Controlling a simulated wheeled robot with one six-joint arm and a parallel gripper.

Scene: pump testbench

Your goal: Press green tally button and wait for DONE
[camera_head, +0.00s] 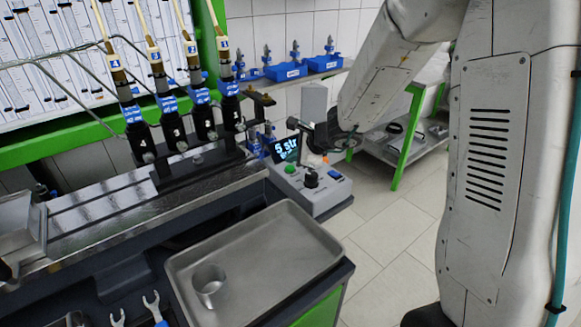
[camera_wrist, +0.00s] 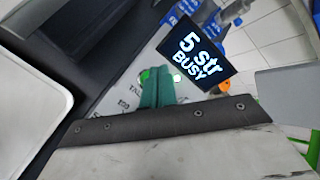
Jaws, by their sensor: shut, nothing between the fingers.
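The control box (camera_head: 322,190) stands at the right end of the bench. Its green tally button (camera_head: 290,168) shows clear in the head view, left of a black knob (camera_head: 311,178). My gripper (camera_wrist: 157,74) is shut and empty, its green fingers pointing at the box top by the TALLY label. Behind the fingertips, a green edge of the button (camera_wrist: 145,75) shows in the wrist view; the rest is hidden. I cannot tell whether the fingers touch it. The display (camera_head: 286,148) reads "5 str"; in the wrist view the display (camera_wrist: 198,58) reads "5 str BUSY".
A metal tray (camera_head: 255,265) with a metal cup (camera_head: 209,285) lies in front of the box. Several numbered injectors (camera_head: 172,128) stand in a rack at left. Blue bins (camera_head: 286,71) sit on a shelf behind. Open floor lies right of the bench.

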